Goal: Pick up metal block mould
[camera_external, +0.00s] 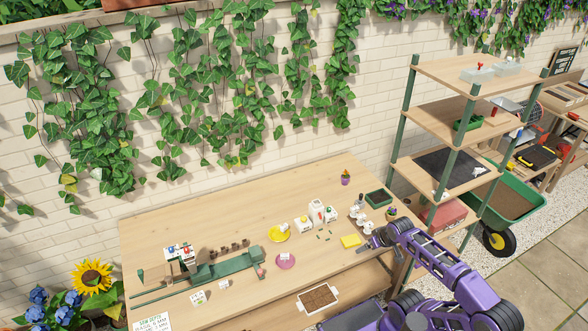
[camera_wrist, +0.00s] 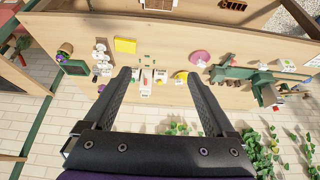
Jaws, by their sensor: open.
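I cannot pick out the metal block mould with certainty among the small items on the wooden table (camera_external: 215,225). A cluster of small white and grey items (camera_external: 361,215) stands on the right part of the table, left of a green tray (camera_external: 379,198); this cluster also shows in the wrist view (camera_wrist: 101,56). My gripper (camera_wrist: 158,76) is open, with nothing visible between its fingers, and is above the table. In the external view it is near the table's right front, close to a yellow block (camera_external: 351,241).
White containers (camera_external: 316,211), a yellow plate (camera_external: 278,233) and a pink plate (camera_external: 286,261) are mid-table. A long green tool (camera_external: 225,267) lies to the left. A shelf rack (camera_external: 455,130) stands right of the table. Bare wood lies along the table's back.

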